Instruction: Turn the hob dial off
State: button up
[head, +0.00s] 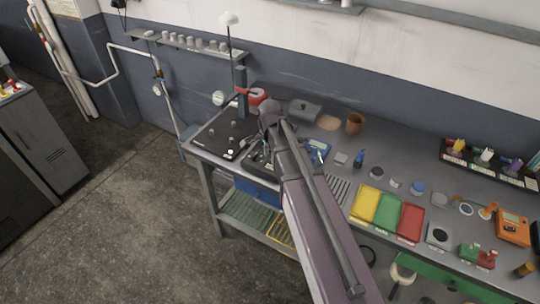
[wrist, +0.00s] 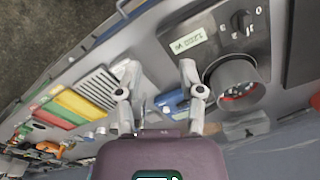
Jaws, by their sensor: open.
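In the wrist view a black dial (wrist: 242,20) sits on a dark panel (wrist: 222,40) at the upper right, with small white marks and a white label (wrist: 188,40) near it. My gripper (wrist: 159,72) is open, its two fingers apart with nothing between them. The dial lies to the right of the right finger, clear of it. A grey round vessel (wrist: 215,78) with something red inside stands on the same panel, close beside the right finger. In the head view my arm covers much of the panel (head: 253,169), and I cannot make out the dial or the fingertips.
A red pot (head: 258,96) stands at the back of the bench. A black plate (head: 215,139) is at the left end. A blue device (head: 318,150) and a brown cup (head: 355,123) are close to my arm. Yellow, green and red trays (head: 364,204) lie to the right.

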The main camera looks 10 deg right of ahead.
notch_tip(320, 180, up, 3)
jog(key=n+p, duration=0.3)
jog(key=n, duration=0.2)
send_over(255, 155)
jog(key=shift+w, duration=0.15)
jog(key=shift+f, duration=0.25)
notch_tip(255, 155, down, 13)
jog(key=b, duration=1.3)
jog(key=shift+f+b, duration=0.2)
jog(key=shift+b, duration=0.2)
grip_shut()
